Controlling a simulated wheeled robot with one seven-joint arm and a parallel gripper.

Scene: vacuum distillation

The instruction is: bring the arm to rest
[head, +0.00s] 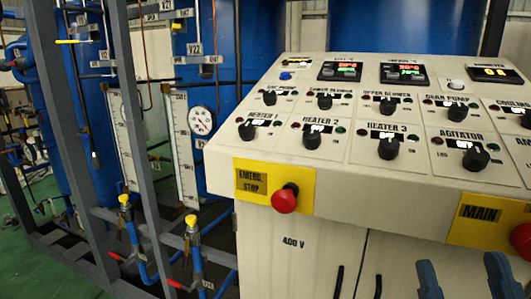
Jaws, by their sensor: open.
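My gripper (461,262) shows at the bottom right edge of the head view as two blue fingertips with a wide gap between them. It is open, and nothing shows between the fingers. The fingers are in front of the white lower cabinet of the control panel (268,165), below the yellow MAIN plate (482,212). The rest of my arm is out of the picture. I cannot tell how far the fingertips are from the cabinet.
A red emergency stop button (285,198) sticks out of the panel's front, and another red knob (522,238) is close to my gripper's right finger. Black rotary knobs line the sloped top. Grey frame posts (70,120), blue tanks and yellow-handled valves (191,222) stand at left.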

